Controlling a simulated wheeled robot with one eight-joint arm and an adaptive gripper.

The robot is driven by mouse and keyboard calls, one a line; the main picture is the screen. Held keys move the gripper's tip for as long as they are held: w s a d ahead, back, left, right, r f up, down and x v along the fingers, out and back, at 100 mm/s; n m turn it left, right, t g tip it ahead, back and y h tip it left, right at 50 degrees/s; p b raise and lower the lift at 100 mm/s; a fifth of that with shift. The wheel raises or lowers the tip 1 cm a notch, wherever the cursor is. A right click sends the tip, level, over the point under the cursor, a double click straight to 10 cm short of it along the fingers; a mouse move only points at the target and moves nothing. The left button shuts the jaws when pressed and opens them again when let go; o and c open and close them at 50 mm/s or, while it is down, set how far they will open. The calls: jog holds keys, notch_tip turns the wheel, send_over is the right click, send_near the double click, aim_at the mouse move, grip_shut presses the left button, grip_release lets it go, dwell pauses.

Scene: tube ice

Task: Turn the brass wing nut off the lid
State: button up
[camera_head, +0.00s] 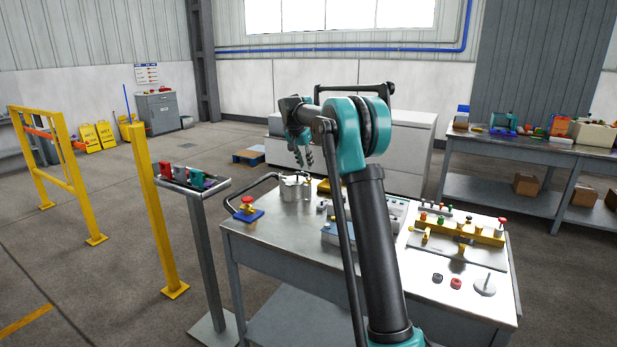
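My gripper (304,162) hangs fingers-down above the back left part of the steel table. Its two fingers are apart with nothing visible between them. Below it stands a round silver metal vessel (294,190) with a light top, which may be the one with the lid. The gripper looks a little above this vessel, not touching it. A brass wing nut cannot be made out on it at this size. My arm hides the middle of the table.
The steel table (262,252) also holds a yellow fixture (470,232) with coloured knobs, a plate with small pegs, and loose red and black rings at right. A red-knobbed valve (247,205) sits at the left edge. A post-mounted tray stands further left.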

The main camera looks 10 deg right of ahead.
jog(key=x, duration=0.7)
jog(key=shift+f, duration=0.25)
grip_shut()
